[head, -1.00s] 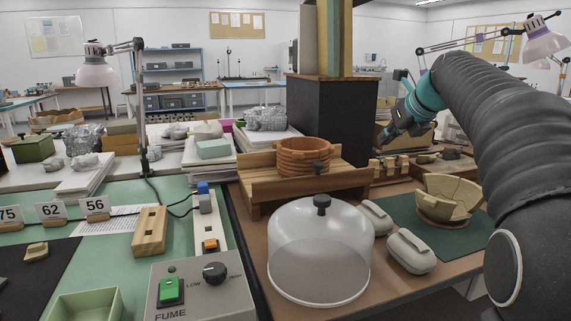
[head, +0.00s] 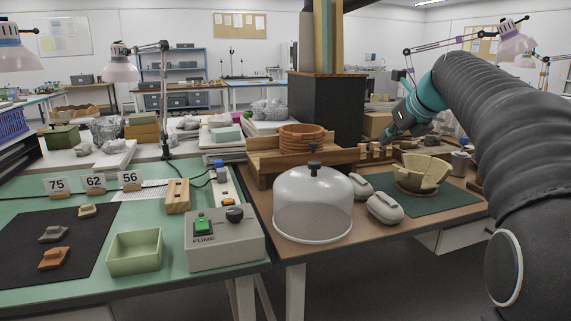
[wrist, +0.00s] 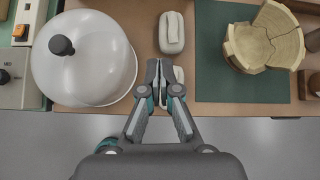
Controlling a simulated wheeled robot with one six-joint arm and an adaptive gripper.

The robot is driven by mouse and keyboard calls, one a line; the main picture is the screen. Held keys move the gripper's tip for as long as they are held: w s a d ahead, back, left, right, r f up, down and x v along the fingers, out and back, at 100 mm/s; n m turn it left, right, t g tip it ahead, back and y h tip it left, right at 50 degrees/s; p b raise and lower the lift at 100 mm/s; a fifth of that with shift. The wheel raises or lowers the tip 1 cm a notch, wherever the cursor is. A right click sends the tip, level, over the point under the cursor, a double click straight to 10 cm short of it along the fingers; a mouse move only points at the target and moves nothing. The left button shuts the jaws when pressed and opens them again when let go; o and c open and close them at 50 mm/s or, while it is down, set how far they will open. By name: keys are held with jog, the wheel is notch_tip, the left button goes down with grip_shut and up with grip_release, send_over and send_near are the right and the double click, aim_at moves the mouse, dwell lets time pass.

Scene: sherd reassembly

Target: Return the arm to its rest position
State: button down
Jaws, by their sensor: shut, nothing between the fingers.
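My gripper (wrist: 165,72) is shut and empty in the wrist view. It hangs above the front part of the brown table, between the clear dome and the green mat. In the head view my arm comes in from the right, and my gripper (head: 388,137) shows small and dark at its far end; its fingers are hard to make out there. The pale reassembled vessel (head: 424,172) stands on the green mat (head: 455,200), with visible joins between its sherds; it also shows in the wrist view (wrist: 262,42).
A clear dome (head: 312,205) with a black knob stands left of two pale grey lidded cases (head: 384,208). A terracotta ringed pot (head: 302,138) sits on a wooden stand behind. At left are a fume control box (head: 225,240), a green tray (head: 135,250) and sherds on a black mat (head: 35,225).

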jog(key=s+f+n+g+h, duration=0.25)
jog(key=s+f+n, duration=0.65)
jog(key=f+n, duration=0.6)
jog(key=s+a+f+n, duration=0.2)
jog(key=s+n, duration=0.3)
jog(key=s, duration=0.4)
jog(key=s+a+f+n, duration=0.3)
jog(key=s+n, duration=0.3)
jog(key=s, duration=0.3)
jog(key=s+a+f+n, duration=0.3)
jog(key=s+f+n, duration=0.2)
jog(key=s, duration=0.4)
jog(key=shift+s+g, duration=0.35)
jog(key=shift+g, duration=0.1)
jog(key=shift+h, duration=0.25)
